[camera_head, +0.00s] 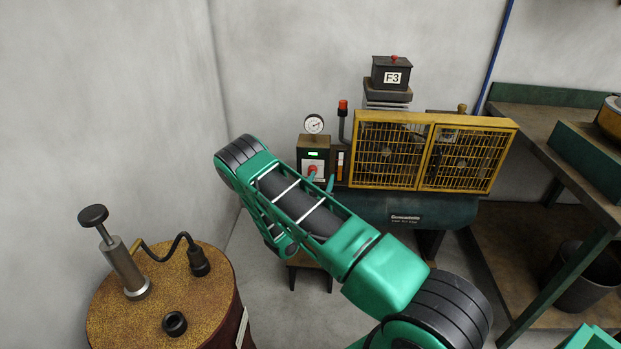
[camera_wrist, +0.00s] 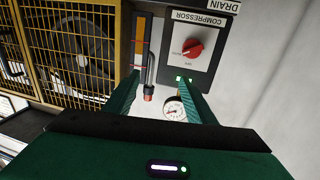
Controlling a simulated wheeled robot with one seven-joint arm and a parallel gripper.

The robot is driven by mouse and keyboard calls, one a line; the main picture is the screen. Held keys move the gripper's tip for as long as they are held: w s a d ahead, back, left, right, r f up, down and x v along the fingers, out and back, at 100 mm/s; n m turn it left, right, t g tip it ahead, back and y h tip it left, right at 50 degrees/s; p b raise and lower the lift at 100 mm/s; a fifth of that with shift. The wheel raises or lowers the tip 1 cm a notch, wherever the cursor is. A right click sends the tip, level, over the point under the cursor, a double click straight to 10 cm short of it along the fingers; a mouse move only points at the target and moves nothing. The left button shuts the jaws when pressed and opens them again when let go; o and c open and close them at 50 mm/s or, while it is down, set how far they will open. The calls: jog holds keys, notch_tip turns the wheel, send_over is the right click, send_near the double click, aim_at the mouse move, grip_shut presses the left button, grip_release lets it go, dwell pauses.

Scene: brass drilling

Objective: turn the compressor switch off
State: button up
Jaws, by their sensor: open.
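The compressor switch is a red rotary knob (camera_wrist: 193,49) on a dark panel labelled COMPRESSOR (camera_wrist: 203,22). A small lit green indicator (camera_wrist: 184,79) sits on the same panel. I cannot tell whether that finger touches the panel.
A pressure gauge (camera_head: 314,124) and a red-topped post (camera_head: 343,118) stand beside the panel. Yellow fan guards (camera_head: 388,150) sit over the green compressor tank (camera_head: 390,209). A drum (camera_head: 196,300) with a hand pump is at the left, a workbench (camera_head: 530,125) at the right.

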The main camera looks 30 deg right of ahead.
jog(key=w+a+f+n+t+y, duration=0.1)
jog(key=a+f+n+t+y, duration=0.15)
jog(key=a+f, duration=0.2)
jog(key=x, duration=1.1)
jog(key=shift+f, duration=0.45)
jog(key=shift+d+m+g, duration=0.1)
jog(key=shift+m+g, duration=0.15)
jog(key=c, duration=1)
